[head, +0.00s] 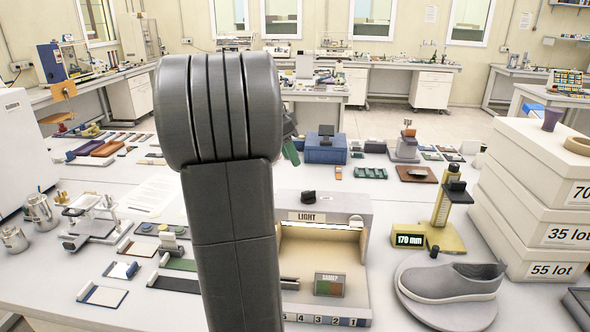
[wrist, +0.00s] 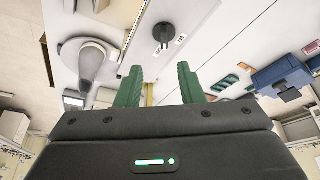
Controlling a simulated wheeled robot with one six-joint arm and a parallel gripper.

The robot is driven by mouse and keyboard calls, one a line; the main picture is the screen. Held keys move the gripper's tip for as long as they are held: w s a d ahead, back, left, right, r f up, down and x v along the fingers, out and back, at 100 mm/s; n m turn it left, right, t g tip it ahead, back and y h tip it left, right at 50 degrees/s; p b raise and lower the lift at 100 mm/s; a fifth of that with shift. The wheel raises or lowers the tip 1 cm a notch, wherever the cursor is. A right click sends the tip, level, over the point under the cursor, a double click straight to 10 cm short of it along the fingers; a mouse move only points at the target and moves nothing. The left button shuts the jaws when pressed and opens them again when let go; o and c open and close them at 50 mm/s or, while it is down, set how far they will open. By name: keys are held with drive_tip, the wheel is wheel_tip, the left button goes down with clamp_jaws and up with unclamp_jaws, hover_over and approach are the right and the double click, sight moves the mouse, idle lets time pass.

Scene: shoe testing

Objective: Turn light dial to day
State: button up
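The light dial is a black knob (head: 308,197) on top of the grey light box (head: 350,205), behind its LIGHT label (head: 306,216). In the wrist view the dial (wrist: 166,34) shows on the pale box top, with small labels beside it. The dial's pointing direction and the label text are too small to read. My gripper (wrist: 159,68) has two green fingers spread apart with nothing between them. The dial lies beyond the fingertips, slightly right of their middle, not touched. In the head view my arm hides most of the gripper; one green finger (head: 291,152) shows behind the dial.
A grey shoe (head: 452,283) sits on a round plate right of the box, near a yellow gauge (head: 437,230) reading 170 mm. A sample block (head: 329,285) stands inside the lit box. White stacked boxes (head: 540,205) fill the right side. A blue device (head: 326,148) stands behind.

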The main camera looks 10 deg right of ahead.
sight(308, 191)
drive_tip(key=x, duration=0.4)
drive_tip(key=p+x, duration=0.1)
drive_tip(key=x, duration=0.3)
drive_tip(key=w+p+x, duration=0.1)
drive_tip(key=x, duration=0.4)
drive_tip(key=shift+d, duration=0.2)
drive_tip(key=shift+r, duration=0.1)
clamp_jaws()
